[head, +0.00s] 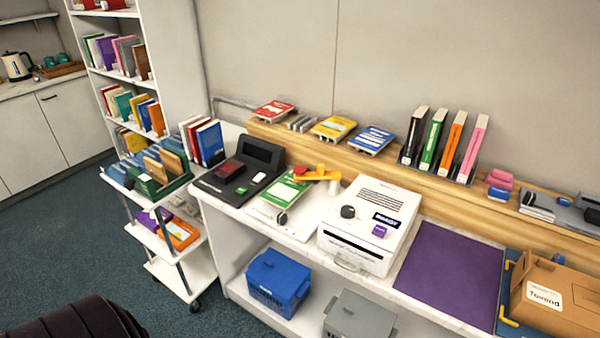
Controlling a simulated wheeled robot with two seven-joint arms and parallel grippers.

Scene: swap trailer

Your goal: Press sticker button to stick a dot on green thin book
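A thin green book (285,188) lies flat on a white board (300,228) on the counter. A yellow-orange arm (325,173) with a red end reaches over the book's upper right part. A small black knob (282,217) is in front of the book. To the right, a white machine (370,222) has a black knob (348,212) and a purple block or button (379,231) on top. I cannot tell which part is the sticker button, and no dot on the book can be made out. Neither of my grippers is in view.
A black device (240,170) stands left of the book. A purple mat (445,275) and a cardboard box (555,300) are to the right. Upright binders (434,138) stand on the wooden ledge. A white cart (185,270) is at the left; a blue crate (276,283) sits below.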

